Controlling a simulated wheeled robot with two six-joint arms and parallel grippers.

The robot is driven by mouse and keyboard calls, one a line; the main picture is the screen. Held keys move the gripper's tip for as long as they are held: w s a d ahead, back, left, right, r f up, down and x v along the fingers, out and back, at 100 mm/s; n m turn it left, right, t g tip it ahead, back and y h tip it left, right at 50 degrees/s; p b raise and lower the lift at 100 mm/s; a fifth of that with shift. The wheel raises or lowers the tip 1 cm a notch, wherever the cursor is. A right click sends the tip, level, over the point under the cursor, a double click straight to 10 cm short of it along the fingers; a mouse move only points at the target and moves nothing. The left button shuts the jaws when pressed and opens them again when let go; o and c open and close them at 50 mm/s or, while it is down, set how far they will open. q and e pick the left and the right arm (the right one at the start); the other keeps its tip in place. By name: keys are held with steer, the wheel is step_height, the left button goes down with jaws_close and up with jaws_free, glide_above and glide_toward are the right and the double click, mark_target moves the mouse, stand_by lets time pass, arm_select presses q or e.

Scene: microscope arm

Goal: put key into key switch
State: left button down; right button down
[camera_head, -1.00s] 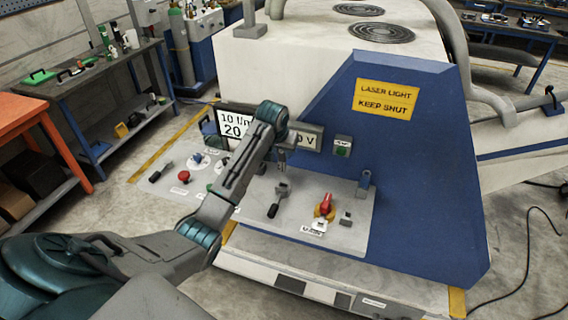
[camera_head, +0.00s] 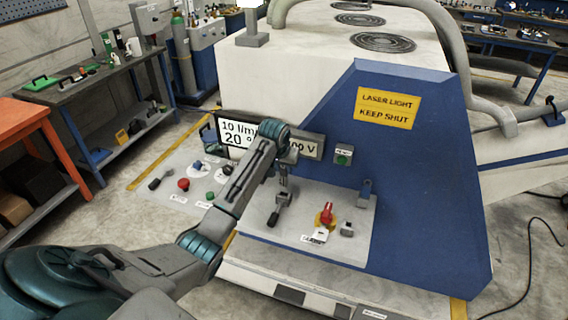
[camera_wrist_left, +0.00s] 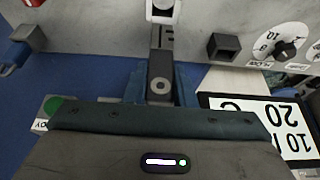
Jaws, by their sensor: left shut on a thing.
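My left gripper (camera_head: 284,180) points down over the middle of the control panel (camera_head: 255,211). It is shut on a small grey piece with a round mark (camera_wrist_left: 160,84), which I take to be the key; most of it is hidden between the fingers. In the head view the fingertips are just above a black-handled lever (camera_head: 273,219) in a grey mount; whether they touch cannot be told. A dark square socket (camera_wrist_left: 224,47) shows beside the gripper in the wrist view. I cannot tell which fitting is the key switch. My right gripper is not in view.
A red rotary switch (camera_head: 326,214) and a small grey block (camera_head: 347,229) stand right of the gripper. The display (camera_head: 238,134) stands behind the arm. A red button (camera_head: 184,184) is at left.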

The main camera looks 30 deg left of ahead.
arm_select(q)
step_height(320, 180, down, 2)
steer(key=shift+f+b, duration=0.25)
steer(key=shift+b, duration=0.05)
steer(key=shift+f, duration=0.25)
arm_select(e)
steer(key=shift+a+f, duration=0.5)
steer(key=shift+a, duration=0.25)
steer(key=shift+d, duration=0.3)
arm_select(q)
steer(key=shift+r, duration=0.1)
steer(key=shift+p, duration=0.5)
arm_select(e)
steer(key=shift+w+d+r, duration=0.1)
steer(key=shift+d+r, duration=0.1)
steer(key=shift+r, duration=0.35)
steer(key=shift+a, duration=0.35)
arm_select(q)
steer(key=shift+p, duration=0.35)
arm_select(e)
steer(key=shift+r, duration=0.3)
